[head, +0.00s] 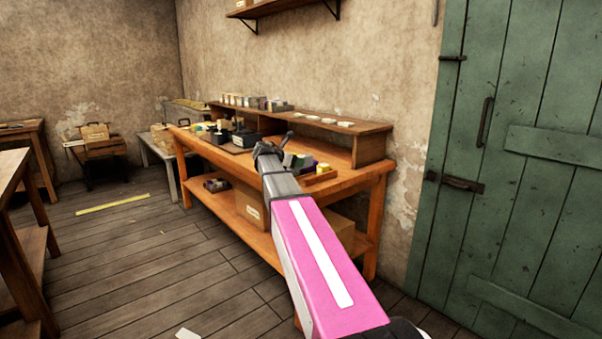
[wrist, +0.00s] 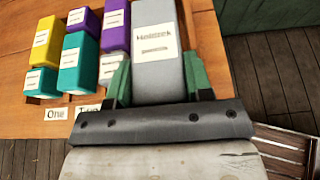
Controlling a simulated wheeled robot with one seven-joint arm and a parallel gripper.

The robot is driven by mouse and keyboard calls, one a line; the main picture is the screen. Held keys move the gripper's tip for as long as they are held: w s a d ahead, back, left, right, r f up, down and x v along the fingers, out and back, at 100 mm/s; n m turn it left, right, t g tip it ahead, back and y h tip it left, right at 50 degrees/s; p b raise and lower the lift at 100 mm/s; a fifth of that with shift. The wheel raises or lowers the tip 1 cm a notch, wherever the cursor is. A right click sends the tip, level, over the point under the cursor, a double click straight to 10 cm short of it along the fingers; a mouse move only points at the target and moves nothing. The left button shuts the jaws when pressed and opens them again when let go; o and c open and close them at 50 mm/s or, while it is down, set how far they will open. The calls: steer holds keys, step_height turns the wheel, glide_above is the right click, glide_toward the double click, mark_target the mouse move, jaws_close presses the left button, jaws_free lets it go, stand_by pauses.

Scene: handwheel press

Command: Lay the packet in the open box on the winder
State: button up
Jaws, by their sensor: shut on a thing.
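My gripper (wrist: 159,80) is shut on a grey packet (wrist: 155,70) with a white printed label, its green fingers on either side. The packet lies over the wooden bench top, and I cannot tell whether it still touches it. In the head view my gripper (head: 268,150) is over the front of the bench, and the packet is hard to make out there. At the far left a pale box (head: 95,131) sits on a dark low stand (head: 104,149). I cannot tell whether this is the winder with its open box.
Yellow (wrist: 45,42), purple (wrist: 82,20) and teal (wrist: 76,62) packets lie left of my gripper, near "One" and "Two" labels. The wooden bench (head: 345,187) stands along the wall, beside a green door (head: 520,150). Floor left of the bench (head: 140,250) is mostly open.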

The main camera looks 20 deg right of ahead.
steer(key=x, duration=0.3)
steer(key=f+x, duration=0.1)
steer(key=x, duration=0.1)
steer(key=shift+d+f, duration=0.1)
steer(key=shift+d, duration=0.05)
steer(key=shift+f, duration=1.75)
steer(key=shift+f, duration=0.2)
steer(key=o, duration=1)
steer(key=shift+s, duration=0.1)
